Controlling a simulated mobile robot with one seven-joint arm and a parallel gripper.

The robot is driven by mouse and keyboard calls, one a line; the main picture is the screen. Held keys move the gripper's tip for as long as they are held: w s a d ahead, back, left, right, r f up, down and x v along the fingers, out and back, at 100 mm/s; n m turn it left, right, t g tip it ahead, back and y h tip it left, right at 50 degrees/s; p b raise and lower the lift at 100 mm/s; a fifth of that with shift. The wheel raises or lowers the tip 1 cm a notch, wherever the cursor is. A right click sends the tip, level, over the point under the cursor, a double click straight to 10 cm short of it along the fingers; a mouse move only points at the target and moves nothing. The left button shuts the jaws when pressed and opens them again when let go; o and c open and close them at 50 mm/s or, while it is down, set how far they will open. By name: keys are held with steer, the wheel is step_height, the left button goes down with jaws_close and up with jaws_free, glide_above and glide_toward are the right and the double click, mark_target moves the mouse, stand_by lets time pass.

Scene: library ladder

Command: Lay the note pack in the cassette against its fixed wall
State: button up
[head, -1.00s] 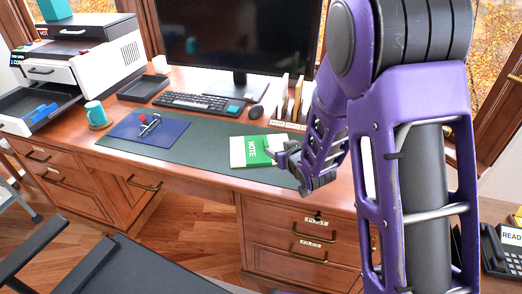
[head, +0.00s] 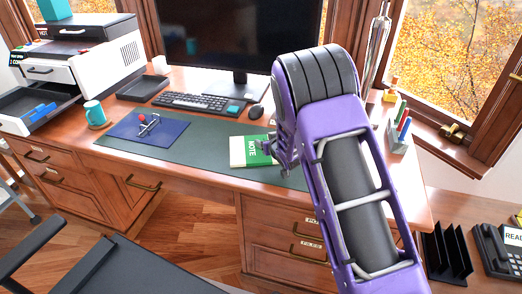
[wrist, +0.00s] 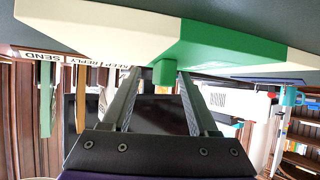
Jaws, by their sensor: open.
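Contact with the tab cannot be told. The cassette appears to be the open dark tray (head: 38,103) pulled out of the white and black printer at the far left.
The keyboard (head: 198,102), mouse (head: 256,111) and monitor (head: 240,40) stand behind. The wrist view shows a labelled rack (wrist: 75,62). A dark chair is in front.

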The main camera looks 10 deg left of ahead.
steer(key=shift+w, duration=0.15)
jaws_close()
steer(key=shift+a, duration=0.1)
stand_by(1.3)
